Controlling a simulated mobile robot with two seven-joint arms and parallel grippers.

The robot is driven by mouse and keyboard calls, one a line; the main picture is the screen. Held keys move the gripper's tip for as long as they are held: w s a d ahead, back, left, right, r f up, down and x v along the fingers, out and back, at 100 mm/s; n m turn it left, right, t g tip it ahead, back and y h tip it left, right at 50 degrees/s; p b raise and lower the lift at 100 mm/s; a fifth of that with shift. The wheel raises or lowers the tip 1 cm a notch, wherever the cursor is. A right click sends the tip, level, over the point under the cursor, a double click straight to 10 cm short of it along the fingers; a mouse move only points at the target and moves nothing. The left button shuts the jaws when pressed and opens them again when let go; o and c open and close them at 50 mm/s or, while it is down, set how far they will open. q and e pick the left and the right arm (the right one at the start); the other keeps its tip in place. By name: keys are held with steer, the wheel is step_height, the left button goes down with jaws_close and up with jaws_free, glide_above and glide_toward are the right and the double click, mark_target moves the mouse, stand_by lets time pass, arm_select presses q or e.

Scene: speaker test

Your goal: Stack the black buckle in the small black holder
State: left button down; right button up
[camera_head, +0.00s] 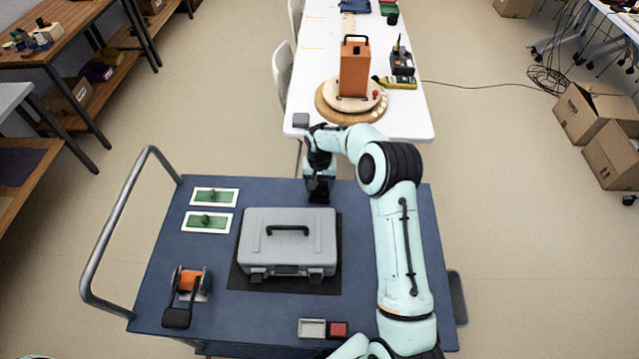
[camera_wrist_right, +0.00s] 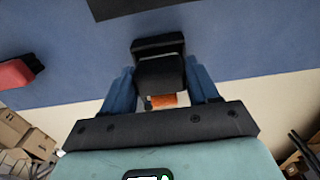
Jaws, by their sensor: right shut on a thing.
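My right gripper (camera_head: 319,192) is over the far edge of the blue cart, behind the grey case. In the right wrist view its blue fingers (camera_wrist_right: 162,88) are shut on a black blocky piece (camera_wrist_right: 160,70), which I take to be the black buckle; it also shows dark in the head view (camera_head: 319,197). I cannot single out the small black holder with certainty. A black flat piece (camera_head: 177,318) lies by an orange spool with black ends (camera_head: 190,281) at the cart's left. My left gripper is not in view.
The grey case (camera_head: 287,243) sits on a black mat (camera_head: 240,283). Two green-and-white trays (camera_head: 208,222) lie left of it, and a small grey-and-red tray (camera_head: 313,329) in front. A white table (camera_head: 412,122) bearing an orange box (camera_head: 354,70) stands beyond. A red-and-black thing shows in the wrist view (camera_wrist_right: 14,73).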

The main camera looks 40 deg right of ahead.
mark_target(319, 184)
steer(key=shift+f, duration=0.1)
steer(key=shift+f, duration=0.25)
steer(key=o, duration=1.1)
step_height(319, 184, up, 13)
steer(key=shift+f, duration=0.1)
steer(key=shift+s+a+f, duration=0.1)
